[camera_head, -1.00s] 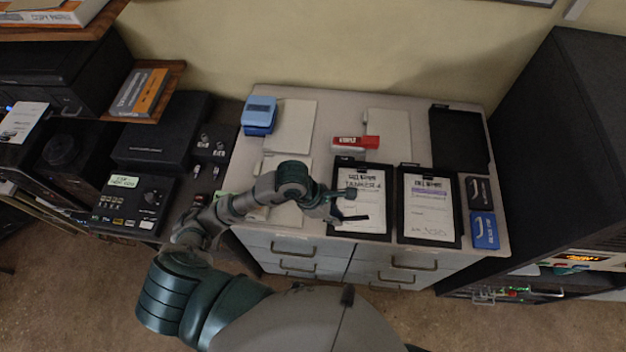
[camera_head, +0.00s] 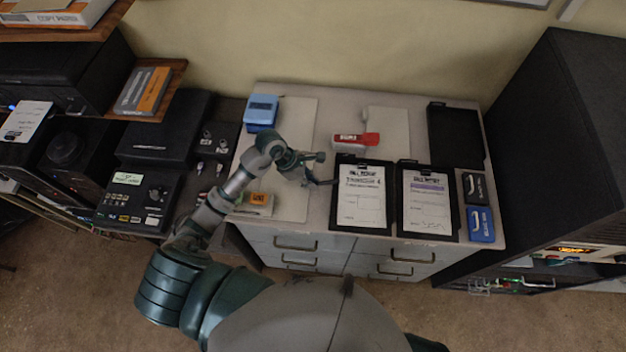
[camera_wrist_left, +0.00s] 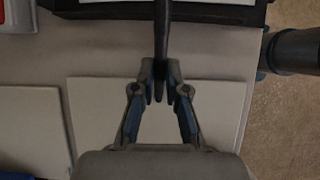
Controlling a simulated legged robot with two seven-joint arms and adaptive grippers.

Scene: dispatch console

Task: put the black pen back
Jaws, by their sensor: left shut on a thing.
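My left gripper (camera_head: 308,171) is shut on the black pen (camera_head: 324,182), over the cabinet top just left of the left clipboard (camera_head: 361,198). In the left wrist view the black pen (camera_wrist_left: 162,38) stands out between the closed fingertips of the left gripper (camera_wrist_left: 161,75), pointing away from the wrist toward a black clipboard edge (camera_wrist_left: 100,13). In the head view the pen is small and partly merges with the gripper, so its exact height above the surface is unclear. My right gripper is not in view.
A second clipboard (camera_head: 427,203) lies at the right. Beyond it are a black case (camera_head: 475,189) and a blue case (camera_head: 481,225). A red-and-white box (camera_head: 356,140), blue stack (camera_head: 261,111) and black tray (camera_head: 455,136) stand farther back. A tall black cabinet (camera_head: 565,150) borders the right.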

